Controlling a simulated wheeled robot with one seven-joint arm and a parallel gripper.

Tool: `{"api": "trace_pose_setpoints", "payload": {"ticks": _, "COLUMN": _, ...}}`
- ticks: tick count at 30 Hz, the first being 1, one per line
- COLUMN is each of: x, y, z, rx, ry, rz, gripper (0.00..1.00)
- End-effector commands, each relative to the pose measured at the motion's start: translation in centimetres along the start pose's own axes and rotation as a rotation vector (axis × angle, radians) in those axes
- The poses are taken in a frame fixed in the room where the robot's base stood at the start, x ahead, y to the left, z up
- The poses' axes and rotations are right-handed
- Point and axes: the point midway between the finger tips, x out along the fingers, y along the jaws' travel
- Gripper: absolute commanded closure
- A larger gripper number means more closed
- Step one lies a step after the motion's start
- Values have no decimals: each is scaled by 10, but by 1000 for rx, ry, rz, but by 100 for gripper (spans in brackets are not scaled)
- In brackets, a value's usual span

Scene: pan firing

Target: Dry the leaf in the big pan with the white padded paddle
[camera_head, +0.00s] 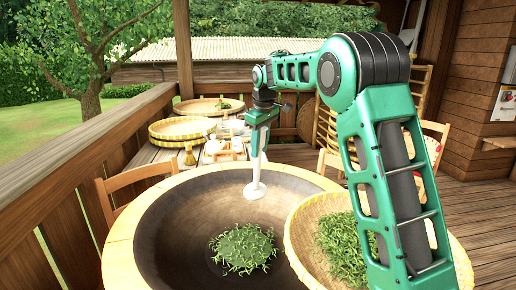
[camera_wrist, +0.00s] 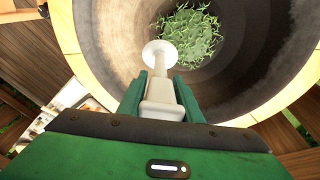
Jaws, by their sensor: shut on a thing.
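The big pan (camera_head: 180,235) is a wide dark bowl with a pale wooden rim. A heap of green leaf (camera_head: 243,249) lies at its bottom, and the leaf also shows in the wrist view (camera_wrist: 188,36). My gripper (camera_head: 258,150) is over the far side of the pan, pointing down. It is shut on the handle of the white padded paddle (camera_head: 254,190). In the wrist view the paddle (camera_wrist: 160,55) stands out between the green fingers (camera_wrist: 160,95), its round white head toward the leaf. The head is apart from the leaf; whether it touches the pan wall I cannot tell.
A woven basket (camera_head: 303,235) of green leaves (camera_head: 342,247) stands at the right, partly behind my arm. A table behind the pan holds yellow-rimmed trays (camera_head: 182,128) and small vessels. Wooden chairs (camera_head: 138,178) and a railing (camera_head: 75,150) stand around.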

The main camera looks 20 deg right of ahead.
Motion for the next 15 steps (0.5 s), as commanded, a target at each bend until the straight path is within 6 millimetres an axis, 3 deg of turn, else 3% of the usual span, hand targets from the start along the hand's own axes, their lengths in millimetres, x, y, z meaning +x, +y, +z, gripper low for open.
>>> {"api": "trace_pose_setpoints", "payload": {"ticks": 15, "x": 56, "y": -7, "z": 10, "rx": 0, "ry": -1, "rz": -1, "gripper": 100}}
